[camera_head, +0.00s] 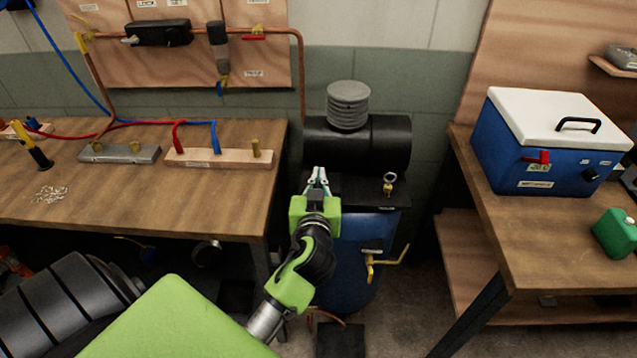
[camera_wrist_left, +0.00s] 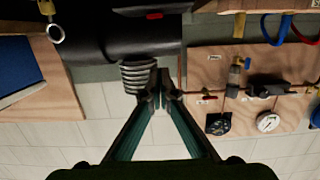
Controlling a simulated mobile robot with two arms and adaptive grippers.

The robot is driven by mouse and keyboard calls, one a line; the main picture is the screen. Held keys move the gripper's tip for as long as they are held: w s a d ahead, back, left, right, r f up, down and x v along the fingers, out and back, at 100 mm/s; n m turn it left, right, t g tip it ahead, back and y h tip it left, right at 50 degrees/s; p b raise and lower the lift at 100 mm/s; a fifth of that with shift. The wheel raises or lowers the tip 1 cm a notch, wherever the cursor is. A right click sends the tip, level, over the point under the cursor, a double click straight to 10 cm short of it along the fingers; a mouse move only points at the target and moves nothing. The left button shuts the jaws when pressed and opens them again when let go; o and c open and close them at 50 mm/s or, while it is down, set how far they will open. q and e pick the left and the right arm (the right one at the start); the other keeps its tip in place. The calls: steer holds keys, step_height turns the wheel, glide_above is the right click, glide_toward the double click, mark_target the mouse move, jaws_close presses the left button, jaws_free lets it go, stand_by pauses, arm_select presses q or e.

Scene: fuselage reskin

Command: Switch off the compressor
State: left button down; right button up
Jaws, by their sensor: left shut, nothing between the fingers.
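The compressor has a blue tank (camera_head: 345,262), a black motor cylinder (camera_head: 375,145) and a grey ribbed filter (camera_head: 348,105) on top. It stands between two benches. My left gripper (camera_head: 318,178) is shut and empty, in front of the black cylinder at the left part of the compressor's top. In the left wrist view the gripper (camera_wrist_left: 160,85) shows beside the ribbed filter (camera_wrist_left: 137,75), with the picture upside down. A small red part (camera_wrist_left: 155,15) shows on the dark top there, probably a switch; the gripper hides that spot in the head view. My right gripper is out of view.
A brass ring valve (camera_head: 390,182) stands up right of my gripper, and a yellow valve handle (camera_head: 388,258) juts from the tank. A wooden bench (camera_head: 150,215) is at left; a blue cooler box (camera_head: 545,140) sits on the right bench. A copper pipe (camera_head: 301,75) runs behind.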

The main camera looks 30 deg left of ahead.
arm_select(q)
steer(key=shift+r+v, duration=0.25)
steer(key=shift+v, duration=0.95)
